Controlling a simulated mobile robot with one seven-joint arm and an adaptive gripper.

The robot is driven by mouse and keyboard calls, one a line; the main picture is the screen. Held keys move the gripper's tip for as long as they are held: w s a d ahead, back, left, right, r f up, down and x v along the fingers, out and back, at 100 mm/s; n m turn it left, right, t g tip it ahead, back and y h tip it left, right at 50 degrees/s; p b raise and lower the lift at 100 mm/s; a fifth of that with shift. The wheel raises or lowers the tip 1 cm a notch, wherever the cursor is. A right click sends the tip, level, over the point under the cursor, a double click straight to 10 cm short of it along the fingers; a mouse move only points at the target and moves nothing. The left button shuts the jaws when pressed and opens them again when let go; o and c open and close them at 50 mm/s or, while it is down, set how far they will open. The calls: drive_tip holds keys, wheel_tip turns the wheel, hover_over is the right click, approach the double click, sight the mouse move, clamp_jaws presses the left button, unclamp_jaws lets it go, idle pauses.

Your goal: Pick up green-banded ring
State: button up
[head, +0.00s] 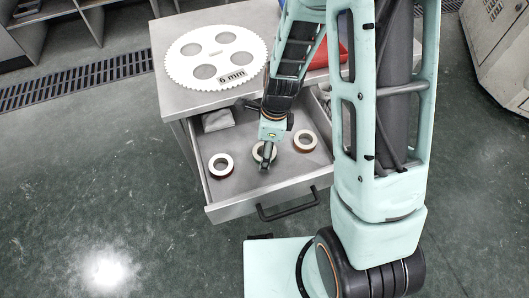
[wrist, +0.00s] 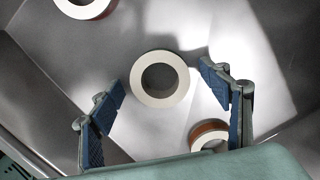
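Three pale ring-shaped parts lie in the open drawer. The middle ring (head: 256,152) is under my gripper (head: 266,158) and partly hidden by it in the head view. In the wrist view this middle ring (wrist: 136,80) lies between and beyond the two spread fingers of my gripper (wrist: 163,82), which is open and empty. No band colour shows on it, so I cannot tell whether it is green. The left ring (head: 213,161) and the right ring (head: 298,139) show brownish sides. The wrist view also shows a ring with an orange-brown band (wrist: 208,126) near the right finger.
The grey drawer (head: 285,181) has low walls around the rings and a black handle (head: 288,204) in front. A toothed white disc marked 6 mm (head: 190,73) lies on the cabinet top. A grey block (head: 217,120) sits at the drawer's back left.

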drive_tip(key=c, duration=1.4)
drive_tip(key=shift+r, duration=0.1)
